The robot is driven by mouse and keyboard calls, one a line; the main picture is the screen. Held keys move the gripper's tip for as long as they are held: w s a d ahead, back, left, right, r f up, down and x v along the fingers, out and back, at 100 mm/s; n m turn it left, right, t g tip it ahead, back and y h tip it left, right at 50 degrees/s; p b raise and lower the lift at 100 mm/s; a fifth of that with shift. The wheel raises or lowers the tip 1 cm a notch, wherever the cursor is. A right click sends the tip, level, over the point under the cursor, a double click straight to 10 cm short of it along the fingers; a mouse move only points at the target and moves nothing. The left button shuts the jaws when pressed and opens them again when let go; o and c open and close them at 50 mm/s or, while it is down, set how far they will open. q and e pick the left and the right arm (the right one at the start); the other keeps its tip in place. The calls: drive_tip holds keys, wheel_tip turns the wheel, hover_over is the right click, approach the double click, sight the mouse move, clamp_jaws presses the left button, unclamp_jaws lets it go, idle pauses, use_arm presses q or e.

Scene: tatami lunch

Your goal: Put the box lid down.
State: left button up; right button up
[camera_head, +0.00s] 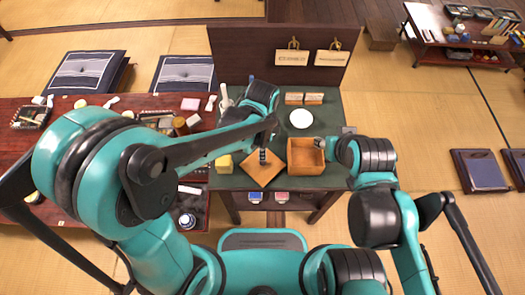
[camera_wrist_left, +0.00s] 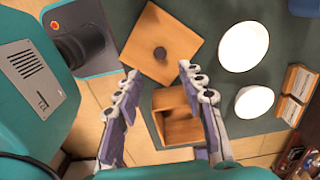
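The box lid (camera_head: 252,171) is a square wooden board with a dark round knob. It appears to lie flat on the green table, turned at an angle near the front edge; in the left wrist view the lid (camera_wrist_left: 180,35) shows whole. My left gripper (camera_wrist_left: 157,70) is open and empty, its fingers apart and the knob just beyond their tips. In the head view the left gripper (camera_head: 263,156) is over the lid. The open wooden box (camera_head: 305,158) stands right of the lid. My right gripper (camera_head: 325,144) is at the box's right back corner; its fingers are too small to read.
A white dish (camera_head: 301,118) and small wooden blocks (camera_head: 294,98) stand behind the box. A low table (camera_head: 25,140) crowded with items adjoins at left. A dark panel with two signs rises behind.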

use_arm(q)
drive_tip(key=shift+a+r+p, duration=0.1)
drive_tip(key=shift+r+p, duration=0.2)
drive_tip(key=shift+r, duration=1.2)
drive_tip(key=s+a+r+n+t, duration=0.2)
drive_tip(key=a+r+n, duration=0.3)
drive_tip(key=a+n, duration=0.4)
drive_tip(key=s+a+r+n+t, duration=0.3)
drive_tip(key=a+r+n+t, duration=0.2)
drive_tip(key=a+n, duration=0.3)
drive_tip(key=shift+a+r+n, duration=0.3)
drive_tip(key=shift+a+n, duration=0.05)
drive_tip(key=shift+n, duration=0.15)
